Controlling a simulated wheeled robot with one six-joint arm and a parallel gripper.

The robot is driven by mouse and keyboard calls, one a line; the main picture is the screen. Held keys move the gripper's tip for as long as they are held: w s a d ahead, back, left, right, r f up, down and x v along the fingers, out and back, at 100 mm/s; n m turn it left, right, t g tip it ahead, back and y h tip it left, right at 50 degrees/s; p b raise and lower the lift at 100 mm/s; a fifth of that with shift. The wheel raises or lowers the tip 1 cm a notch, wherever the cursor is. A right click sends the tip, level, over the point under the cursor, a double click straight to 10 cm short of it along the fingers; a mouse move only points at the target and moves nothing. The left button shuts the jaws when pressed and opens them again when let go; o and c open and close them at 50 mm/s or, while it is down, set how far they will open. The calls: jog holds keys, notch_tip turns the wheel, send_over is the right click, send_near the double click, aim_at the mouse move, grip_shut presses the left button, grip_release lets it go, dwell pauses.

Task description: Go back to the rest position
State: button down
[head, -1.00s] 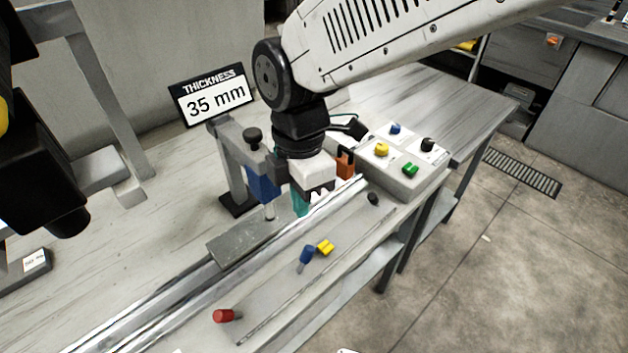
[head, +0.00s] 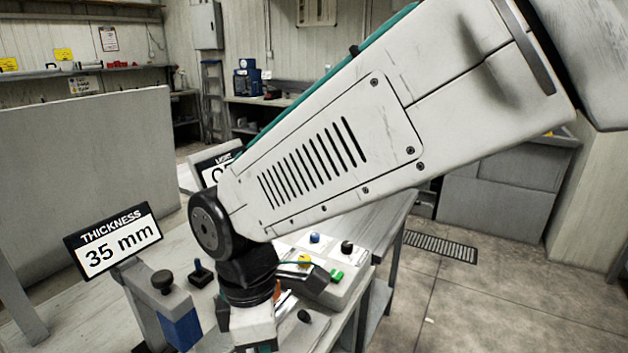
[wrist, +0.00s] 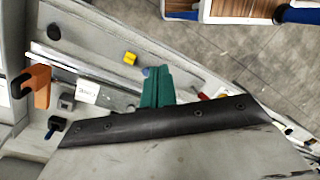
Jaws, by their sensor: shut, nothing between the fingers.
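My gripper (head: 254,335) is at the bottom edge of the head view, below the black wrist joint. Its fingertips are mostly cut off there. In the wrist view its teal fingers (wrist: 157,87) are together, with nothing seen between them. They are above the grey bench with the metal rail (wrist: 75,68). The large white link of my arm crosses the head view from upper right to lower left.
A control box (head: 340,288) with coloured knobs stands right of my wrist. The "35 mm" thickness sign (head: 114,243) and a blue-sided gauge stand (head: 180,328) are at left. An orange part (wrist: 36,86) and a yellow knob (wrist: 130,58) show in the wrist view. Open floor lies at right.

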jog(key=s+d+r+m+t, duration=0.1)
jog(key=d+r+m, duration=0.3)
jog(key=d+m, duration=0.6)
jog(key=s+d+r+m+t+y, duration=0.1)
jog(key=s+d+r+m, duration=0.3)
jog(key=d+m, duration=0.6)
jog(key=d, duration=1.3)
jog(key=shift+d+t, duration=0.35)
jog(key=shift+t, duration=0.05)
